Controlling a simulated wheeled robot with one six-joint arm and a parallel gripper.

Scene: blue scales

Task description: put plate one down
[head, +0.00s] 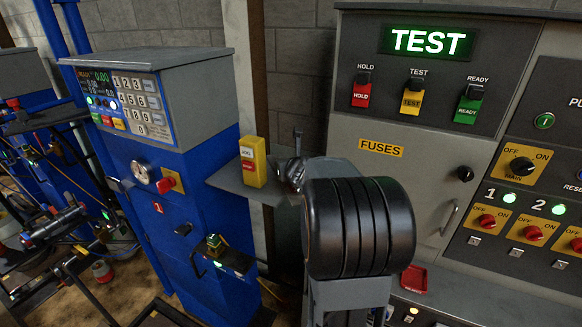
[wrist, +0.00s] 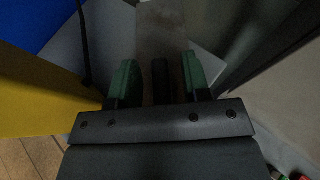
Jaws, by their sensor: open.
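My gripper (wrist: 159,80) is open in the wrist view, with a green pad on each finger. A dark upright piece (wrist: 161,82) shows between the fingers, with a gap on each side; I cannot tell whether it is plate one or part of my gripper. In the head view my gripper is mostly hidden behind the black ribbed part of my arm, near the grey shelf (head: 226,180). No thing in view is clearly marked as plate one.
A yellow box (head: 252,162) stands on the shelf, close left of my gripper. The blue cabinet (head: 184,200) with a keypad is at left. The grey control panel (head: 428,160) with a lit TEST sign (head: 428,41) is at right. A small red tray (head: 414,279) lies below it.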

